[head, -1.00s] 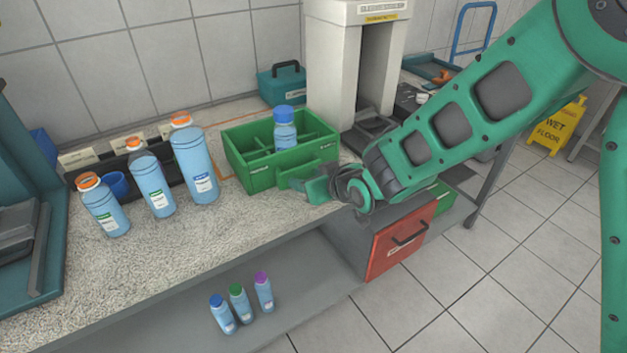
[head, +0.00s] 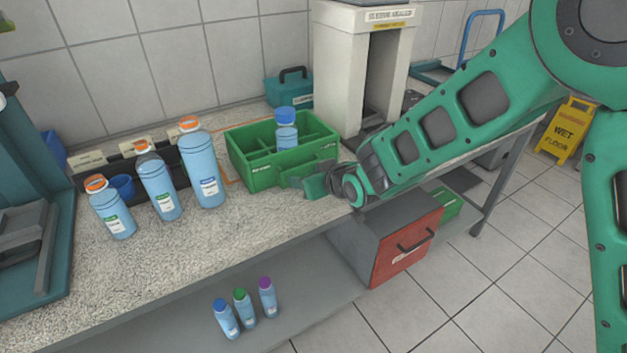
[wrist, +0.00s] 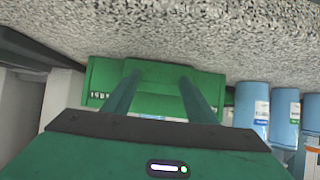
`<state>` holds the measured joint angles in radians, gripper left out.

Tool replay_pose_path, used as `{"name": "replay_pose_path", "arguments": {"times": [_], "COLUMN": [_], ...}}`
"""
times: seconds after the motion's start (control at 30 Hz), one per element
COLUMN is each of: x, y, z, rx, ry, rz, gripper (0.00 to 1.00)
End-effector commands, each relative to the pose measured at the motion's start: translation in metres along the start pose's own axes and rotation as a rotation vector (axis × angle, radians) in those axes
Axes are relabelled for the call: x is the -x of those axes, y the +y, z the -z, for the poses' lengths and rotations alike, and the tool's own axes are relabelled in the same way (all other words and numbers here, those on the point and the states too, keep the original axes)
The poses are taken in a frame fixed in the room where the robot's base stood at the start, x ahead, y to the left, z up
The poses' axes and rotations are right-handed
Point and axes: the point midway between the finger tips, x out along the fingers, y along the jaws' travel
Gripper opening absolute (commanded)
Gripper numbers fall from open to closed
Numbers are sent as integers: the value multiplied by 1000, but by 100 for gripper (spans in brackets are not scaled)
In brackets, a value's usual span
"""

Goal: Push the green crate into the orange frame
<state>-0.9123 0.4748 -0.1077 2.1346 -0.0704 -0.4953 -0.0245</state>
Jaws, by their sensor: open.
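The green crate (head: 262,176) stands on the speckled counter, with dividers inside and a blue-capped bottle (head: 287,132) upright in it. Parts of the orange frame (head: 230,181) show as thin lines on the counter to the left of and behind the crate; the rest is hidden. My gripper (head: 304,181) is at the crate's front side, low over the counter. In the wrist view my gripper (wrist: 158,88) is open, its two fingers reaching the crate's front (wrist: 102,82) around the handle area. I cannot tell whether they touch.
Several blue bottles (head: 158,187) stand left of the crate, in front of a dark bin. A white sealer (head: 350,75) stands close behind it to the right, and a teal toolbox (head: 289,88) behind. The counter front (head: 190,240) is clear.

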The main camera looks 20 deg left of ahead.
Motion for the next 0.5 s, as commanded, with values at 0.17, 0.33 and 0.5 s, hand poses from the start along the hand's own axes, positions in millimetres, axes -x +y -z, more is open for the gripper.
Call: {"name": "replay_pose_path", "arguments": {"times": [0.17,0.33,0.5], "x": [-8,-16,-23], "y": [0,0,0], "z": [6,10,14], "rx": [0,0,0], "ry": [2,1,0], "rz": [0,0,0], "gripper": [52,52,52]}}
